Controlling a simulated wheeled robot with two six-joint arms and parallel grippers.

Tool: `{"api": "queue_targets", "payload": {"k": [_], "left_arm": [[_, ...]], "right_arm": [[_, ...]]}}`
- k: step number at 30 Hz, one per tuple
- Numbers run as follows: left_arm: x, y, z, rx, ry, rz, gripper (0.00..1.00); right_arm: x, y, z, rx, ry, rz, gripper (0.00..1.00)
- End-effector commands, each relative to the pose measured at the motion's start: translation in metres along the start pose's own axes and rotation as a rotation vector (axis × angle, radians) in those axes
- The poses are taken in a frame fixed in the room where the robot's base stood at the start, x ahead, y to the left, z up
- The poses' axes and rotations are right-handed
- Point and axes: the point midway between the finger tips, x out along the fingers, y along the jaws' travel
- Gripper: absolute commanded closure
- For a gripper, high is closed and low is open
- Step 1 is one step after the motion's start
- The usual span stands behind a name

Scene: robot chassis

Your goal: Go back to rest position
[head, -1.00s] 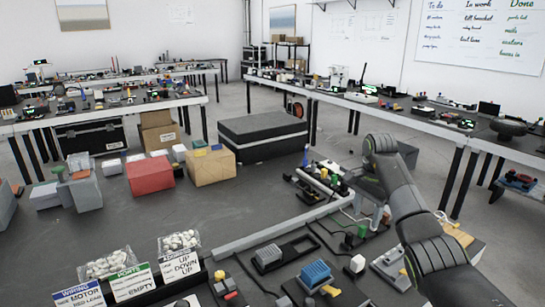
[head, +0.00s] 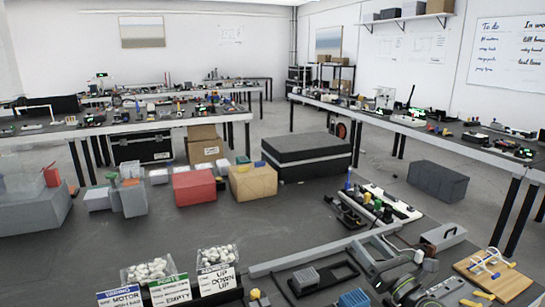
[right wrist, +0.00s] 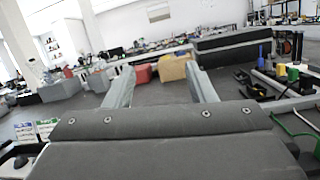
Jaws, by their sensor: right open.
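My right gripper (head: 384,247) is low in the head view, right of centre, above the near dark workbench (head: 130,245). In the right wrist view its two pale fingers (right wrist: 159,66) stand wide apart, with nothing between them. They point across the bench toward the red box (head: 193,185) and the yellow-tan box (head: 252,181). My left gripper shows in neither view.
A tool strip with coloured knobs (head: 375,207) and a wooden board with clamps (head: 493,277) lie near the right arm. Labelled bins (head: 170,290) stand at the front. The bench middle is fairly clear.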

Motion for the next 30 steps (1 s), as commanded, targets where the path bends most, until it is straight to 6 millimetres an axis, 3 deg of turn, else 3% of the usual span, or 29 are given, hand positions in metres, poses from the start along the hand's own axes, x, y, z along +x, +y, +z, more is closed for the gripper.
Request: {"api": "queue_targets", "payload": {"k": [4, 8, 12, 16, 20, 24, 30], "left_arm": [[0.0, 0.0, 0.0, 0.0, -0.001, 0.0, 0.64], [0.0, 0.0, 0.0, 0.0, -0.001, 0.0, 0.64], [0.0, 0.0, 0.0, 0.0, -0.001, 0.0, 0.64], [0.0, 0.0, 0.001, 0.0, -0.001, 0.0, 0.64], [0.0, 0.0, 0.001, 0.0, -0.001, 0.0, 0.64], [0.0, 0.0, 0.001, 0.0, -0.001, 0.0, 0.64], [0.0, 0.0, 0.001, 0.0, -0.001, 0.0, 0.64]], "right_arm": [[-0.05, -0.019, 0.012, 0.378, -0.176, -0.201, 0.5], [-0.101, -0.04, 0.01, 0.717, -0.322, -0.39, 0.5], [-0.164, -0.057, -0.007, 1.073, -0.468, -0.61, 0.5], [-0.226, -0.06, -0.035, 1.388, -0.595, -0.836, 0.5], [-0.289, -0.045, -0.068, 1.675, -0.714, -1.088, 0.5], [-0.349, -0.011, -0.099, 1.918, -0.821, -1.372, 0.5], [-0.406, 0.042, -0.121, 2.105, -0.911, -1.7, 0.5]]}}
